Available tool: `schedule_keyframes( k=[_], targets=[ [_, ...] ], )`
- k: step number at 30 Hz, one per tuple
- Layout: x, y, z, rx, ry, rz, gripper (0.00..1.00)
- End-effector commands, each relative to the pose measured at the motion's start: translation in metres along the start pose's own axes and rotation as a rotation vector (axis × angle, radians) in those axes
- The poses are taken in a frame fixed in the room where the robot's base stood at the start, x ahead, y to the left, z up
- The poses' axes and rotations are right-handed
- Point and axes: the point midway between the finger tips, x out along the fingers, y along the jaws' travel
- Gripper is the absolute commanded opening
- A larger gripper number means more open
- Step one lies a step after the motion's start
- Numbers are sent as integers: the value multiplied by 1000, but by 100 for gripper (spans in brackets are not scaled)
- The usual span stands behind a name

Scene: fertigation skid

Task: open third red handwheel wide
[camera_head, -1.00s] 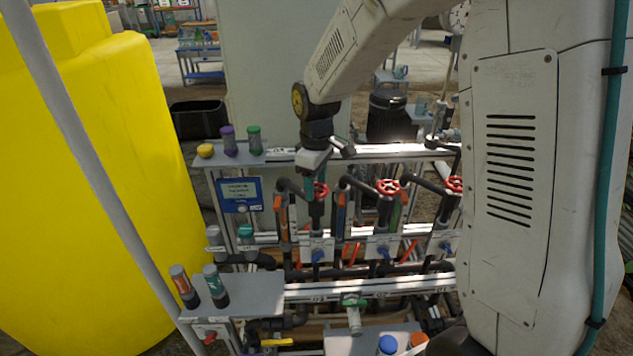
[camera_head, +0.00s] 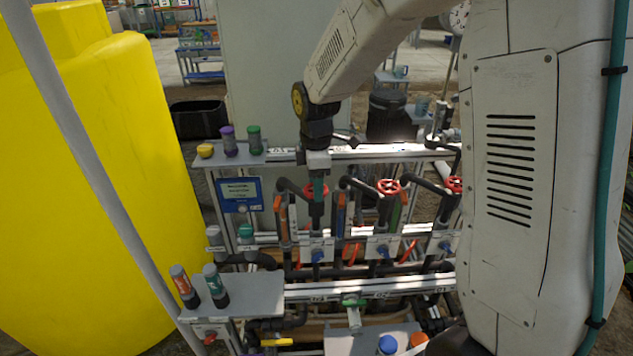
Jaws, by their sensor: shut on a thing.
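Three red handwheels show in a row on the skid: the left one (camera_head: 325,191), the middle one (camera_head: 388,186) and the right one (camera_head: 453,184), which is partly cut off by my arm. My gripper (camera_head: 318,188) points down over the left handwheel and is shut on it. The fingers hide the middle of that wheel, so only red bits of its rim show on both sides. Its turn position cannot be read. The middle handwheel stands free.
A pale rail (camera_head: 385,151) runs behind the handwheels. Dark pipes and upright orange-handled parts (camera_head: 283,222) stand close by. A small blue-framed display (camera_head: 240,194) is to the left. A big yellow tank (camera_head: 100,200) fills the far left.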

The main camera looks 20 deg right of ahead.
Motion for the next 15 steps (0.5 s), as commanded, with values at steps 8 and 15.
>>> schedule_keyframes(
  k=[8,15],
  targets=[
    [-1,0,0,-4,0,1,32],
    [0,0,0,-4,0,0,77]
  ],
)
